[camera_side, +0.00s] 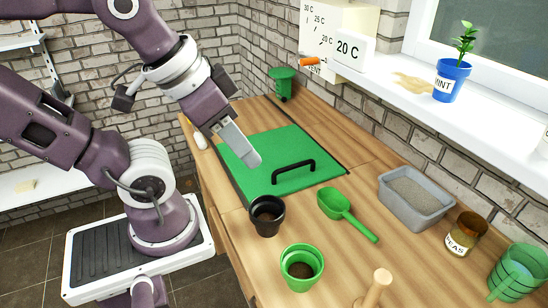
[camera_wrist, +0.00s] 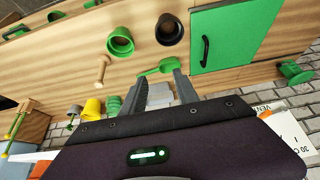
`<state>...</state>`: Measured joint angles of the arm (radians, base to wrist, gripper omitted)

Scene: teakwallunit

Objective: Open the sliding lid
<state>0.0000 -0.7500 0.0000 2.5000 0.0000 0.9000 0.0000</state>
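The green sliding lid (camera_side: 262,178) lies flat in the wooden worktop, with a black bar handle (camera_side: 293,172) standing up on it. No opening shows beside it. The lid also shows at the upper right of the wrist view (camera_wrist: 230,30), with its handle (camera_wrist: 205,50) near the edge. My gripper (camera_side: 252,161) hangs over the lid in the side view, left of the handle and apart from it. In the wrist view its two fingers (camera_wrist: 162,76) are spread, with nothing held between them.
Near the lid are a black pot (camera_side: 266,228), a green pot (camera_side: 290,258) and a green scoop (camera_side: 334,204). A grey tray (camera_side: 412,222), a seed jar (camera_side: 462,240) and a wooden dibber (camera_side: 374,290) are further right. A brick wall runs behind the worktop.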

